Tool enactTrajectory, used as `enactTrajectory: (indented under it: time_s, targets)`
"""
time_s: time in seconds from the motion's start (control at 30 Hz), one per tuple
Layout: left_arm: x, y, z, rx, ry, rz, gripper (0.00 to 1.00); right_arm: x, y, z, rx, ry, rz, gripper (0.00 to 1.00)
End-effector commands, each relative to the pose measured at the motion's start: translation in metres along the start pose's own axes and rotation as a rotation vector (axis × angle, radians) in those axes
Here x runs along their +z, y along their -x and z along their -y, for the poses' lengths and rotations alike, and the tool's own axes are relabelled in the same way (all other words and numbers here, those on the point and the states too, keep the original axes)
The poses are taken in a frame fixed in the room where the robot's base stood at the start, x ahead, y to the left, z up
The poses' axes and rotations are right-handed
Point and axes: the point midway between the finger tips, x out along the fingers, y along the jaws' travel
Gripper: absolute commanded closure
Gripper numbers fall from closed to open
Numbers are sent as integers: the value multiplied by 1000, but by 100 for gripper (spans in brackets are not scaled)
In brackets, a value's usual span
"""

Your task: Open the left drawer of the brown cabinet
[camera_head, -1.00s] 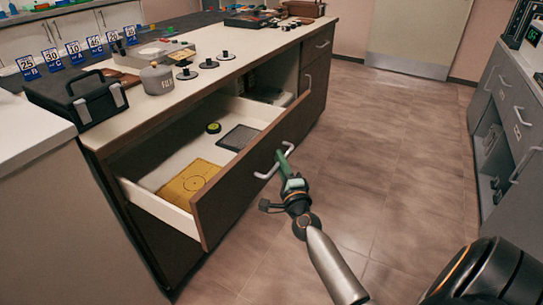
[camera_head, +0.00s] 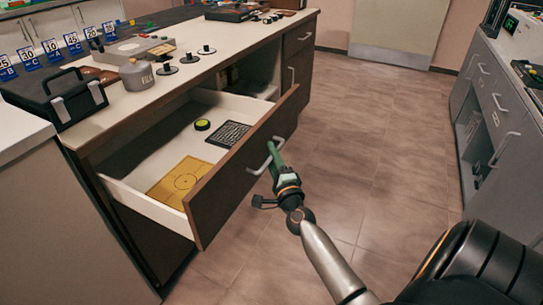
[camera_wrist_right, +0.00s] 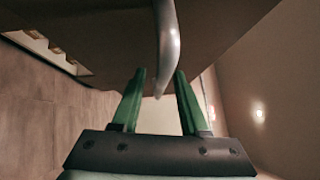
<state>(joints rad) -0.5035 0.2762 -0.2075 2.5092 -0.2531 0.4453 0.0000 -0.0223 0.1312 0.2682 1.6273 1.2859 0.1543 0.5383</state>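The brown cabinet (camera_head: 90,160) has a pale worktop, and one of its drawers (camera_head: 240,177) stands pulled well out. The drawer's dark front carries a curved metal handle (camera_head: 259,168). Inside lie a yellow plate (camera_head: 180,182), a black grid tray (camera_head: 229,134) and a small round yellow-black item (camera_head: 202,125). My right gripper (camera_head: 275,148) is at the handle. In the right wrist view the handle (camera_wrist_right: 168,40) runs between the two green fingers (camera_wrist_right: 160,75), which stand apart with gaps beside it. My left gripper is not in view.
A black case (camera_head: 62,100), a grey canister (camera_head: 137,75) and several blue number signs (camera_head: 50,50) stand on the worktop. A grey cabinet (camera_head: 490,110) stands at the right. The tiled floor (camera_head: 370,130) between is clear.

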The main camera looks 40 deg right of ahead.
Motion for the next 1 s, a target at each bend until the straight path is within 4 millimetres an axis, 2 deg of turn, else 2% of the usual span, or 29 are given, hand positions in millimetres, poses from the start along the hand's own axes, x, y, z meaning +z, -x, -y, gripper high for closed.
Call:
enactTrajectory:
  time_s: [0.23,0.37,0.47,0.8,1.0]
  targets:
    - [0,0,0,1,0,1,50,0,0,0,-1,0,-1,55]
    - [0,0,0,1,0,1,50,0,8,-1,1,1,-1,55]
    - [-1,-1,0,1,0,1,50,0,22,-1,2,1,-1,55]
    - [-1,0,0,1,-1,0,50,0,88,-1,3,2,0,55]
    - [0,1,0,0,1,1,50,0,114,-1,2,2,0,55]
